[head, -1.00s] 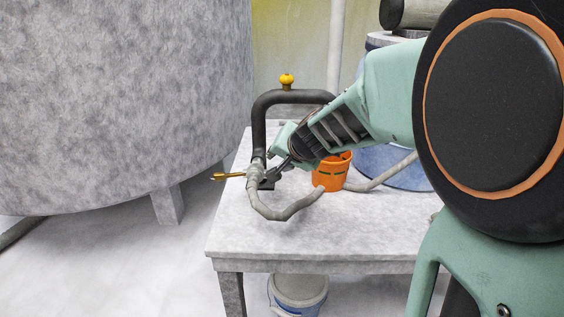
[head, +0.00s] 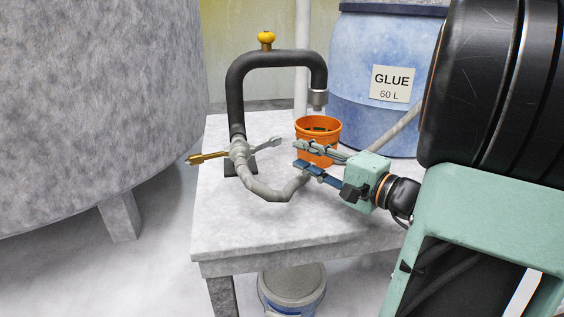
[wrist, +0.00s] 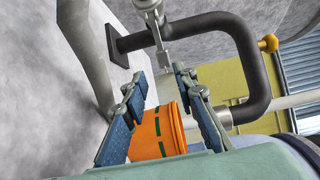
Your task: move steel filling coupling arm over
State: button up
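The filling coupling (head: 239,152) sits low on the upright of a black bent pipe (head: 238,95). Its steel arm (head: 267,144) points right, towards the orange pail (head: 318,126); its brass arm (head: 208,157) points left. In the wrist view the steel arm (wrist: 160,50) ends in a fork, just beyond and between my fingertips. My gripper (head: 299,155) is open and empty, with its fingers pointing left at the coupling, apart from the steel arm. The pail also shows in the wrist view (wrist: 150,137), behind my fingers.
A grey hose (head: 272,194) loops from the coupling across the white table (head: 250,225). A blue glue drum (head: 360,55) stands behind the table, and a large grey tank (head: 90,90) at left. A yellow knob (head: 266,38) tops the pipe. The table front is clear.

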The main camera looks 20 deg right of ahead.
aim_at(280, 143)
jog(key=shift+w+d+r, duration=0.15)
jog(key=shift+r, duration=0.05)
jog(key=p+x, duration=0.2)
jog(key=x, duration=0.5)
jog(key=shift+w, duration=0.35)
jog(key=shift+c, duration=0.3)
jog(key=c, duration=0.6)
